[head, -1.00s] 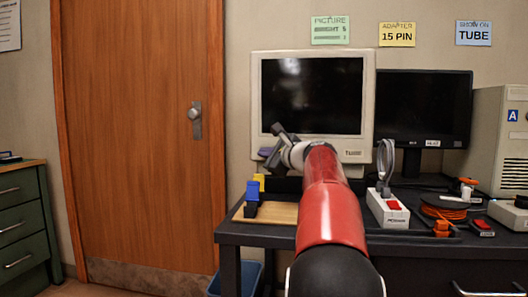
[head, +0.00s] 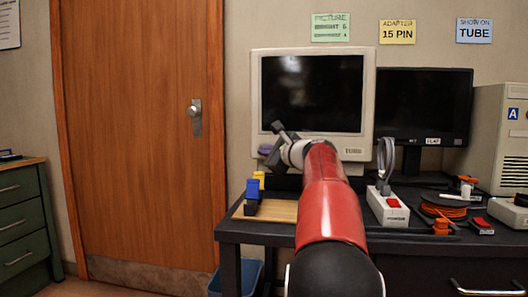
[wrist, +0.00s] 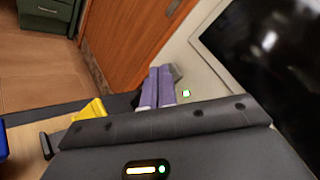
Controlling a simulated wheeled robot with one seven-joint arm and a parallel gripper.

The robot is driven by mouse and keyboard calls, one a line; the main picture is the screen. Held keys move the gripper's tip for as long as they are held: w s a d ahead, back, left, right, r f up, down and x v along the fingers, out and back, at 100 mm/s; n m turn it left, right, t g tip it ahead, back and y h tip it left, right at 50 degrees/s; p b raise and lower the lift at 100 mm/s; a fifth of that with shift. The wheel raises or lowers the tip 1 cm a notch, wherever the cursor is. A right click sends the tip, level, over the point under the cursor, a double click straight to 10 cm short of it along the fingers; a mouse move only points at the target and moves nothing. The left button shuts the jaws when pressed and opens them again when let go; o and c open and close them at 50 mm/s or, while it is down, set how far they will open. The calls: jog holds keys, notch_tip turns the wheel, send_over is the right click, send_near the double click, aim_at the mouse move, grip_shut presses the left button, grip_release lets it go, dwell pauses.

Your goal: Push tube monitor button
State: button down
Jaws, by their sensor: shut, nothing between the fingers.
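The tube monitor (head: 255,110) is a beige set with a dark screen and a "TUBE" label at its lower right. It stands at the back of the desk, and its bezel shows in the wrist view (wrist: 207,75). A small button-like square with a green glow (wrist: 186,93) shows on or by the bezel, just right of my fingers; I cannot tell exactly what it is. My gripper (wrist: 160,72) has its purple fingers together and empty. In the head view, my gripper (head: 266,151) is by the monitor's lower left corner. Contact cannot be told, and my arm hides part of the lower bezel.
A black flat monitor (head: 423,105) stands to the right. A power strip (head: 388,207), an orange cable reel (head: 444,208) and a beige computer case (head: 500,140) are also on the right. Blue and yellow blocks (head: 253,189) are by a wooden board (head: 278,211) at left.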

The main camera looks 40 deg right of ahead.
jog(key=shift+s+a, duration=0.25)
jog(key=shift+a, duration=0.05)
jog(key=s+a+b, duration=0.3)
jog(key=s+a, duration=0.1)
jog(key=shift+a, duration=0.3)
dwell(0.7)
jog(key=s+a+f+n+g+y+p, duration=0.25)
jog(key=a+f+n, duration=0.3)
jog(key=a, duration=0.55)
jog(key=s+a+f+n+g+y+p, duration=0.15)
jog(key=a+f+n+g, duration=0.35)
jog(key=a, duration=0.7)
jog(key=s+a+f+n+g+h+p, duration=0.1)
jog(key=s+a+f+n+g+p, duration=0.1)
jog(key=s+a+f+n, duration=0.2)
jog(key=s+a+f+n+g+h+p, duration=0.1)
jog(key=s+a+f+n, duration=0.4)
jog(key=s+f+n, duration=0.6)
jog(key=s+n+g+p, duration=0.1)
jog(key=s+p, duration=0.1)
jog(key=s, duration=0.4)
jog(key=shift+a+f+h, duration=0.3)
jog(key=shift+h, duration=0.1)
